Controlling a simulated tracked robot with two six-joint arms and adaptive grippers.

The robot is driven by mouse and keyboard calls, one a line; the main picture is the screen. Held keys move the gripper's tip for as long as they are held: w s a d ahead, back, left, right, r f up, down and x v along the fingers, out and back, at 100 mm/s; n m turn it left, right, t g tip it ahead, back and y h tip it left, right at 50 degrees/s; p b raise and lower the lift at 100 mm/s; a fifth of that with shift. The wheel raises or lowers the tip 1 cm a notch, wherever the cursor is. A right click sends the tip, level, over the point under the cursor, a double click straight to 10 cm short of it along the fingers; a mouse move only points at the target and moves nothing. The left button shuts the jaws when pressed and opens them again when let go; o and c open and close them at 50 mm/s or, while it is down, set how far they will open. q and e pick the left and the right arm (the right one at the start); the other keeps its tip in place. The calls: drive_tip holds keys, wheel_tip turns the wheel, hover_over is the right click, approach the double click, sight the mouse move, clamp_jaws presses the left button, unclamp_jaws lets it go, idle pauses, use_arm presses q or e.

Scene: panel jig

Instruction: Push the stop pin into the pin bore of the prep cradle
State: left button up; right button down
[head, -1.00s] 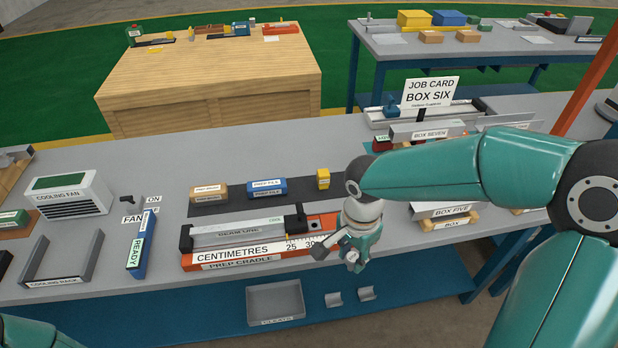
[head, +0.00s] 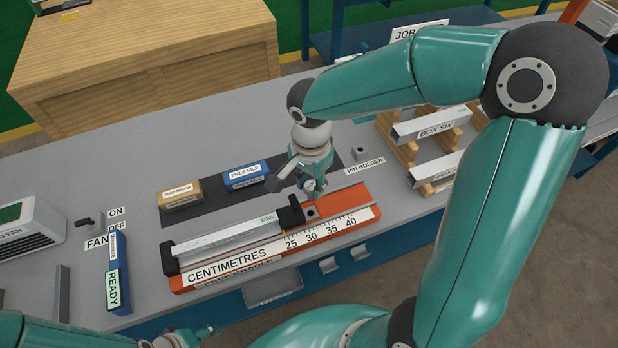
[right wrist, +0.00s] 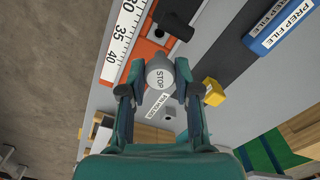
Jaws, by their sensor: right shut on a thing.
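My right gripper (head: 311,192) is shut on the stop pin, a light grey cylinder marked STOP (right wrist: 159,76) between the fingers in the right wrist view. In the head view the fingers largely hide the pin. The gripper is over the right part of the orange prep cradle (head: 348,205), beside a black block (head: 291,213). A dark round opening in the cradle, seemingly the pin bore (head: 312,212), shows just below the fingertips. I cannot tell whether the pin touches it. My left gripper (head: 207,331) is partly in view at the bottom edge; its jaws are unclear.
A silver bar (head: 228,236) lies in the cradle behind the centimetre scale. The pin holder (head: 360,153) stands behind right. A blue prep file (head: 245,175) and tan block (head: 180,194) lie behind. Box racks (head: 425,150) stand right. A yellow block (right wrist: 214,92) shows in the wrist view.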

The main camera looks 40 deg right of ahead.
sight(311, 198)
drive_tip(key=shift+f, duration=0.1)
drive_tip(key=shift+f+b, duration=0.15)
drive_tip(key=shift+b, duration=0.3)
wheel_tip(311, 198, down, 6)
drive_tip(key=b, duration=0.5)
drive_tip(key=shift+r, duration=0.25)
drive_tip(key=shift+b, duration=0.7)
idle(1.2)
drive_tip(key=shift+f+b, duration=0.55)
drive_tip(key=shift+b, duration=0.05)
drive_tip(key=shift+r, duration=0.4)
idle(2.3)
drive_tip(key=shift+f+b, duration=0.4)
drive_tip(key=shift+b, duration=0.2)
drive_tip(key=shift+r, duration=0.35)
